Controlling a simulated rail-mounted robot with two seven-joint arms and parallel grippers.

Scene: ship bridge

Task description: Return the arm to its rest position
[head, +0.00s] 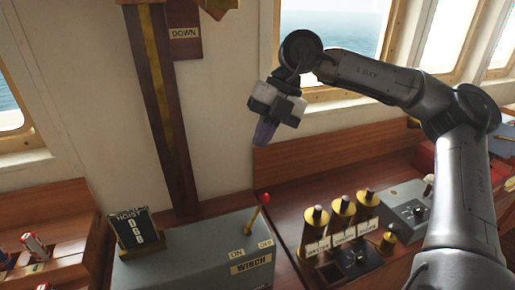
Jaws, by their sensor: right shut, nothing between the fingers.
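My right arm (463,170) comes in from the lower right, bends at an elbow at the upper right and reaches left. My right gripper (265,134) hangs at its end, in front of the wall below the window. It points down and slightly left. Its fingers are together and hold nothing. It is above and apart from the red-knobbed lever (258,213) on the grey winch box (190,250). My left gripper is not in this view.
Several brass-and-black knobbed levers (341,209) stand on the wooden console below the arm. A small black counter sign (137,231) stands on the winch box's left. A vertical wooden track (165,110) with a "DOWN" plate (184,34) is on the wall. A red box (424,160) is behind the arm.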

